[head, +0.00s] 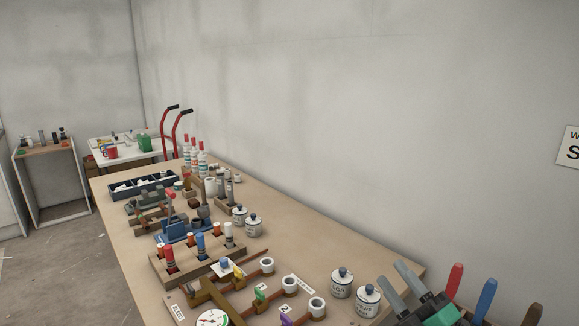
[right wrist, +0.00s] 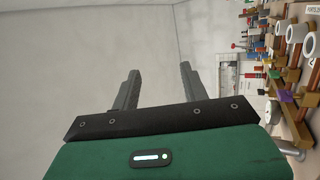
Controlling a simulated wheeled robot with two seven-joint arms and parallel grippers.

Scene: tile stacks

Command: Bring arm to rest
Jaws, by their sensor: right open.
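My right gripper (head: 401,282) is at the lower right of the head view, by the near right end of the wooden workbench (head: 290,231). In the right wrist view its two grey fingers (right wrist: 158,88) stand apart with nothing between them, and plain wall shows behind. The bench with its items lies along the right side of the wrist view, clear of the fingers. My left gripper is not in either view.
White lidded jars (head: 342,283) stand on the bench close to my right gripper. A wooden rack with red, blue and white cylinders (head: 200,254) and a dark blue tray (head: 145,188) stand farther along. Coloured handles (head: 486,299) rise beside the gripper. A red hand truck (head: 177,130) stands beyond the bench.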

